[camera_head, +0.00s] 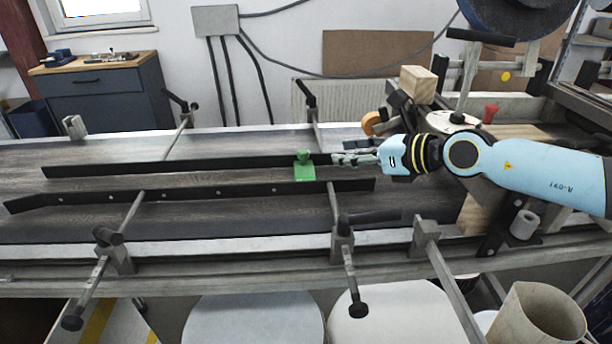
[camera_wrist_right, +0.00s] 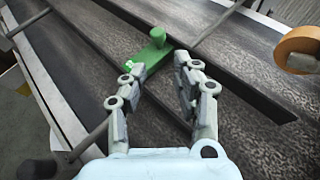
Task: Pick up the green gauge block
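The green gauge block (camera_head: 305,173) lies on the dark conveyor belt between the two black guide rails, with a knob on its top. It also shows in the right wrist view (camera_wrist_right: 150,52), just beyond my fingertips. My right gripper (camera_head: 334,159) reaches in from the right, its fingertips close to the right of the block. In the right wrist view the two fingers (camera_wrist_right: 160,68) stand apart with nothing between them, so the gripper is open. I cannot tell whether a fingertip touches the block. My left gripper is in neither view.
Black guide rails (camera_head: 200,192) run along the belt (camera_head: 240,222) on both sides of the block. Clamp rods with handles (camera_head: 350,285) cross over them. A wooden block (camera_head: 418,84) and an orange tape roll (camera_head: 372,123) are near my right arm. The belt to the left is clear.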

